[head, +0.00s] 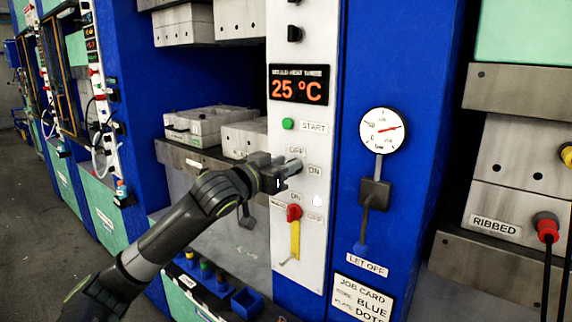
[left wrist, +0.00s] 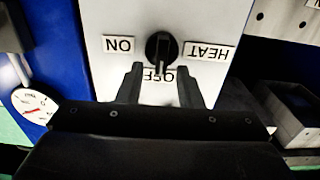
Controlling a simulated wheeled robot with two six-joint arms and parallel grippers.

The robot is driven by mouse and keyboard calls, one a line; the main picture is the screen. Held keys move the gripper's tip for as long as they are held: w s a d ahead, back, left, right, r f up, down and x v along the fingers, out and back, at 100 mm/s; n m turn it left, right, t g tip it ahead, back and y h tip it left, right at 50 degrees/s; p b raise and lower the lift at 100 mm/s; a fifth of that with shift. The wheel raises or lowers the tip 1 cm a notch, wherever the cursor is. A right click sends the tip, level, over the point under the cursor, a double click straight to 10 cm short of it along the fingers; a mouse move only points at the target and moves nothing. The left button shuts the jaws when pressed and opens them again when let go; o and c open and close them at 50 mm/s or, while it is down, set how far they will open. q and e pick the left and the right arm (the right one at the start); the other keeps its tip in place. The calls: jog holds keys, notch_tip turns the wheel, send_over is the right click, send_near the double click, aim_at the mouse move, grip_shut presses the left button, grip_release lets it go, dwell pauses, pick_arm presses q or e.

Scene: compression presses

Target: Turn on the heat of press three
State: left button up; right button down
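The press front is a white panel (head: 284,203) with a display (head: 298,86) reading 25 °C. In the left wrist view a black heat knob (left wrist: 160,47) shows upside down, with HEAT on one side, ON on the other and OFF below it. Its ridge stands vertical, in line with OFF. My left gripper (head: 287,171) is at the panel, in front of this knob, and mostly hides it in the head view. In the left wrist view its fingers (left wrist: 160,80) are apart, with the knob between or just beyond their tips; I cannot tell contact.
Above are a green START button (head: 288,124) and a black knob (head: 294,34). A pressure gauge (head: 384,131) and lever are on the blue post to the right. Blocks (head: 200,125) fill the press at left.

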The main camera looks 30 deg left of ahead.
pick_arm(q)
grip_shut()
pick_arm(e)
jog(key=shift+s+d, duration=0.15)
jog(key=shift+d, duration=0.15)
